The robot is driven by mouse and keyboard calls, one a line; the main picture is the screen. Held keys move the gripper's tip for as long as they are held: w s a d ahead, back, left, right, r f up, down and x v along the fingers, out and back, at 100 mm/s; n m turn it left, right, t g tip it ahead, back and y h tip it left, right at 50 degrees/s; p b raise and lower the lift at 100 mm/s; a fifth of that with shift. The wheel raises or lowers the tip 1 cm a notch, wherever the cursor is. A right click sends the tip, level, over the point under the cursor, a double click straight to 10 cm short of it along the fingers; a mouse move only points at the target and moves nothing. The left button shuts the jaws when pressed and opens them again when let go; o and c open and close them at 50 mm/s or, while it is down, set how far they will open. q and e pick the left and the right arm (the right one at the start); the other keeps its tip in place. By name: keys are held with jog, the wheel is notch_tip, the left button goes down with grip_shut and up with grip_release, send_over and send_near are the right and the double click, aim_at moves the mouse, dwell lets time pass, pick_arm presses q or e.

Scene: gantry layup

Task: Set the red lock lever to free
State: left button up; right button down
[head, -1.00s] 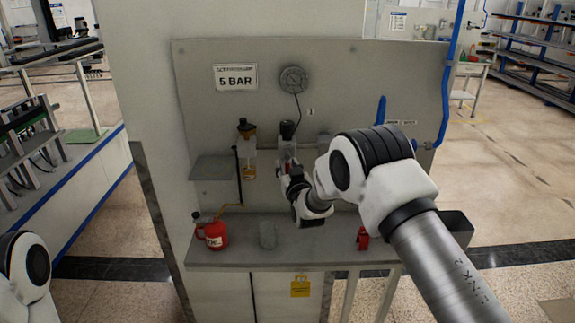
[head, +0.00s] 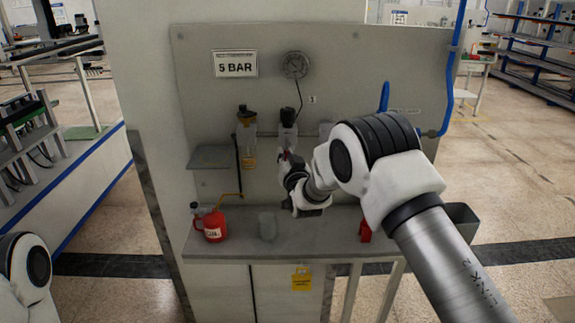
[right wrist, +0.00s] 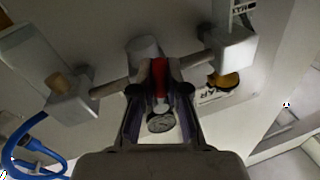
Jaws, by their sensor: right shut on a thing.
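The red lock lever (right wrist: 160,78) shows in the right wrist view between the two fingers of my right gripper (right wrist: 160,90). The fingers are shut on it, one on each side, and hide parts of it. In the head view my right gripper (head: 286,160) is at the pipe fittings on the grey panel (head: 345,80), just below a black-topped unit (head: 288,117). There the lever is mostly hidden by the gripper and wrist. The lever's setting cannot be read. My left gripper is not in view; only part of the left arm shows at lower left.
A gauge (head: 295,65) and a 5 BAR sign (head: 235,64) are on the panel. Below, a shelf (head: 340,237) holds a red oil can (head: 213,227), a grey cup (head: 267,227) and a red object (head: 365,231).

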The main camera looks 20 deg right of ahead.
jog(key=a+r+m+h+b, duration=0.1)
jog(key=m+b, duration=0.4)
jog(key=r+m+t+h+b, duration=0.1)
jog(key=m+b, duration=0.4)
jog(key=b, duration=0.1)
jog(key=a+m+h+b, duration=0.1)
jog(key=m+b, duration=0.4)
jog(key=b, duration=0.1)
jog(key=shift+w+a+r+h, duration=0.3)
jog(key=shift+w+r+h, duration=0.05)
jog(key=shift+r+h, duration=0.05)
jog(key=shift+r+m, duration=0.1)
jog(key=shift+m, duration=0.2)
jog(key=c, duration=1.2)
grip_release()
jog(key=shift+o, duration=0.2)
